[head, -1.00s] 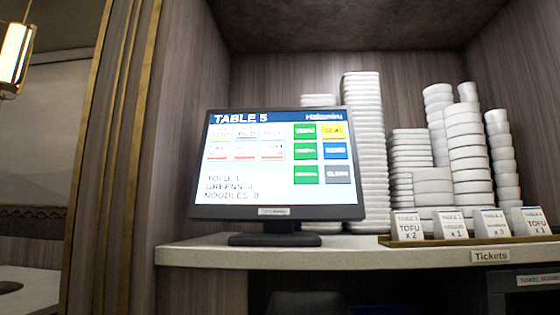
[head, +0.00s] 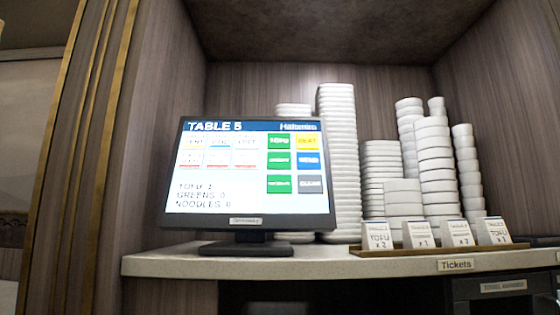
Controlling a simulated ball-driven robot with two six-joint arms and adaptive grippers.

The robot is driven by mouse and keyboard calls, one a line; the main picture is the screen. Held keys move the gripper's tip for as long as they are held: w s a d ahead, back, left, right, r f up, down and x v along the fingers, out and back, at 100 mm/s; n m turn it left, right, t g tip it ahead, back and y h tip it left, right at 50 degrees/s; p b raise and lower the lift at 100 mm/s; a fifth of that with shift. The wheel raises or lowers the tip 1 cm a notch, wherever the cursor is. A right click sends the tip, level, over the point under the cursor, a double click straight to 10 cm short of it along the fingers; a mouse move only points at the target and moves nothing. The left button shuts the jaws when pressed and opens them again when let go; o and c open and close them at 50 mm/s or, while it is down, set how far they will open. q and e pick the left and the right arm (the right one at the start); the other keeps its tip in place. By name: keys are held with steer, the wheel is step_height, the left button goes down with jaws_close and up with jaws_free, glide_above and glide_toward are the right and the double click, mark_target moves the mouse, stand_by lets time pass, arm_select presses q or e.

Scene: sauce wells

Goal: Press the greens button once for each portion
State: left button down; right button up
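The order screen (head: 252,172) stands on the counter, headed TABLE 5. Its list at lower left seems to read TOFU 1, GREENS 0, NOODLES 0, though the text is blurred. Three green buttons form a column right of centre on the screen: the top one (head: 279,141) seems to say tofu. The middle green button (head: 279,160) is probably greens, and the lower green button (head: 279,184) is probably noodles; their labels are too blurred to be sure. Neither of my grippers is in view.
Yellow (head: 307,142), blue (head: 308,160) and grey (head: 310,184) buttons sit right of the green column. Several ticket cards (head: 421,235) stand in a tray at right. Tall stacks of white dishes (head: 339,160) rise behind. The counter (head: 190,266) is bare left of the screen's foot.

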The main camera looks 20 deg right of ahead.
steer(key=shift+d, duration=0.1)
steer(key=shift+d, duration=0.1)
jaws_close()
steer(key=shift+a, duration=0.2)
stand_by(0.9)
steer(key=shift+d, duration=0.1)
